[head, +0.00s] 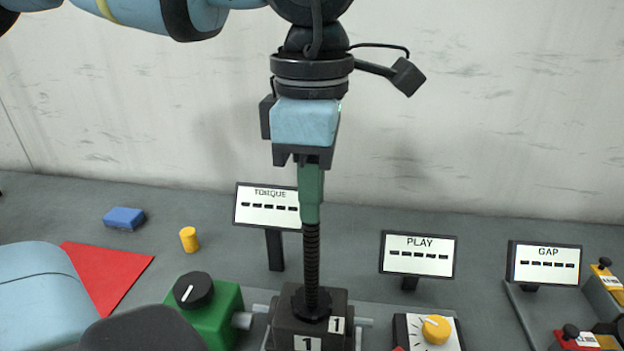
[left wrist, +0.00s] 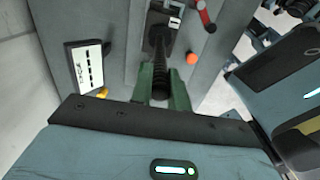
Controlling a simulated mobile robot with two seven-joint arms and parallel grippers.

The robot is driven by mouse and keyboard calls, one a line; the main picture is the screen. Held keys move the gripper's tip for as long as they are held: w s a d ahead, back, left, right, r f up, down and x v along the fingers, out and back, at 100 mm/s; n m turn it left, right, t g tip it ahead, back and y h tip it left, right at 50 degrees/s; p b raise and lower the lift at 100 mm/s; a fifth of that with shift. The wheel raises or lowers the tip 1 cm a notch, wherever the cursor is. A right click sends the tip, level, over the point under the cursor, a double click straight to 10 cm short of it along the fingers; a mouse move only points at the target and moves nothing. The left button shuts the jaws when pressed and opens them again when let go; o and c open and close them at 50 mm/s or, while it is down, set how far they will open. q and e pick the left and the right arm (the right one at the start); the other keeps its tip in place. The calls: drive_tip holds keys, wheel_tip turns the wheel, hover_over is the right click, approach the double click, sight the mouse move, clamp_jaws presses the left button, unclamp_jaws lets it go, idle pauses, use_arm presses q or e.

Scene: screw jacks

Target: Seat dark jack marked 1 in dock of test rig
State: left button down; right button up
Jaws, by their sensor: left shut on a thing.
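The dark jack marked 1 (head: 310,318) stands upright at the bottom of the head view, its black threaded screw (head: 311,260) rising from the block. My left gripper (head: 311,205) points straight down, its green fingers shut on the upper end of the screw. In the left wrist view the screw (left wrist: 160,50) runs from between the fingers (left wrist: 161,88) to the dark block. The test rig shows a green box with a black knob (head: 196,290) left of the jack and grey metal pins (head: 243,320) beside it. The dock and the jack's underside are hidden. My right gripper is not in view.
The TORQUE (head: 266,205), PLAY (head: 417,256) and GAP (head: 545,264) displays stand behind. A yellow dial (head: 436,329) is right of the jack. A blue block (head: 124,218), yellow cylinder (head: 189,239) and red mat (head: 108,274) lie left. Small coloured jacks (head: 606,282) stand far right.

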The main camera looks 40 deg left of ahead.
use_arm(q)
drive_tip(key=shift+f, duration=1.8)
drive_tip(key=c, duration=1.3)
unclamp_jaws()
drive_tip(key=shift+s+f, duration=0.1)
drive_tip(key=shift+c, duration=0.2)
wheel_tip(320, 180, up, 12)
drive_tip(key=shift+r, duration=0.15)
drive_tip(key=shift+d, duration=0.1)
